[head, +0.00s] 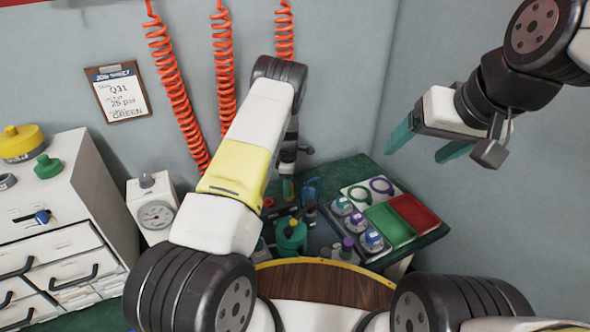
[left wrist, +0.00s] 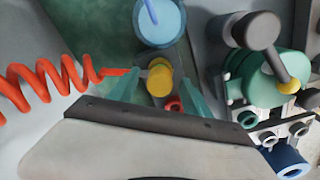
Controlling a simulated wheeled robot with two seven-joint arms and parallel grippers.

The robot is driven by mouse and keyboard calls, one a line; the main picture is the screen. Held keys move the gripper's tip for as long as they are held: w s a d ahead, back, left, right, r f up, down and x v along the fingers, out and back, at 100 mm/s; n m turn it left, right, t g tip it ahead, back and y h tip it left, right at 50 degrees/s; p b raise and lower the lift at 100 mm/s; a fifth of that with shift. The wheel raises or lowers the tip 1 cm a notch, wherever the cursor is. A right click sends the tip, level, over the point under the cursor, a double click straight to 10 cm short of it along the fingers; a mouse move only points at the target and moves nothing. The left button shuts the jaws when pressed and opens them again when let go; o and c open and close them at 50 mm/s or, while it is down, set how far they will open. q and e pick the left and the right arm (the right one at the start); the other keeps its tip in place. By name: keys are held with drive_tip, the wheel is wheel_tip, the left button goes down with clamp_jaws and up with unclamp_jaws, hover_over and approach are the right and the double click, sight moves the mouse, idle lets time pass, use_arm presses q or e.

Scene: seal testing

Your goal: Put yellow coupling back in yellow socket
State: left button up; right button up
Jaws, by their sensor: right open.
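A yellow coupling (left wrist: 160,78) shows in the left wrist view between the teal fingers of my left gripper (left wrist: 158,88). A gap shows between the coupling and each finger, so the gripper looks open around it. The end of a red coiled hose (left wrist: 50,77) reaches the left finger; whether it joins the coupling is hidden. In the head view my left gripper (head: 288,188) is low over the back of the bench, and the coupling cannot be made out there. I cannot identify the yellow socket for certain. My right gripper (head: 428,147) is open and empty, raised above the bench's right side.
A green vessel (head: 291,236) stands on the bench, also in the left wrist view (left wrist: 262,80) with a grey, yellow-tipped lever. Green (head: 390,226) and red (head: 414,208) trays lie right, beside several capped containers. Coiled hoses (head: 172,80) hang behind. A gauge (head: 155,215) stands left.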

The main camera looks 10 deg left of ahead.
use_arm(q)
drive_tip(key=shift+r, duration=3.9)
drive_tip(key=shift+r, duration=0.15)
